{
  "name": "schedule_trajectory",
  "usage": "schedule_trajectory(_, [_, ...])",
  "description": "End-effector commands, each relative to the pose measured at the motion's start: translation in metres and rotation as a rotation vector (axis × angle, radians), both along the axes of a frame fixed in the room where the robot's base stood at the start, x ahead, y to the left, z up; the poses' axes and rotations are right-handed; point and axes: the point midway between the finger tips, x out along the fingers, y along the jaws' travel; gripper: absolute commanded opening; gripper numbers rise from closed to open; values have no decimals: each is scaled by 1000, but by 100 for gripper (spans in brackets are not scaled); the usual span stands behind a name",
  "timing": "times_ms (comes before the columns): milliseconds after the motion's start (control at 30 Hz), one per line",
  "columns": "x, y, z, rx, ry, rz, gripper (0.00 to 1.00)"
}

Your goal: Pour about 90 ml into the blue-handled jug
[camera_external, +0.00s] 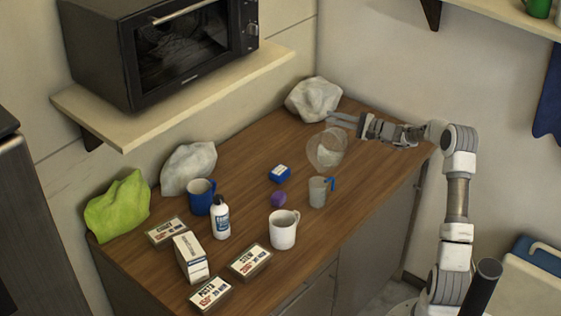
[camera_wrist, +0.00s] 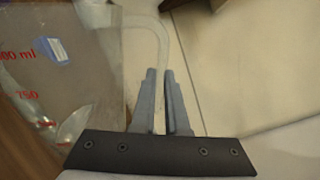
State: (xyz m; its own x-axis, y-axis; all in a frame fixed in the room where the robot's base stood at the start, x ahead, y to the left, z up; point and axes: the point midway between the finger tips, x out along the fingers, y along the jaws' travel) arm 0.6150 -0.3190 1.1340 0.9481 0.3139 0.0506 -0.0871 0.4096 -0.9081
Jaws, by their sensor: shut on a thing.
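A clear measuring jug (camera_external: 327,148) with red markings hangs over the counter. My gripper (camera_external: 347,119) is shut on its pale handle, and the jug looks tilted. In the wrist view, the fingers (camera_wrist: 160,75) close on the handle, and the jug's wall (camera_wrist: 75,90) fills the left side. The blue-handled jug (camera_external: 317,193), small and greyish clear, stands upright on the counter below and slightly left of the held jug. I cannot tell the liquid level in either jug, and no stream shows.
A white mug (camera_external: 283,229), a blue mug (camera_external: 201,197), a bottle (camera_external: 220,218) and several boxes stand farther left. A crumpled pale bag (camera_external: 314,99) lies behind.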

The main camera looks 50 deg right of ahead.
Motion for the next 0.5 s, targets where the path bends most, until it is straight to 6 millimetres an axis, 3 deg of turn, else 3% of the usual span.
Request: schedule_trajectory(500, [-2, 6, 7, -45, -18, 0, 0])
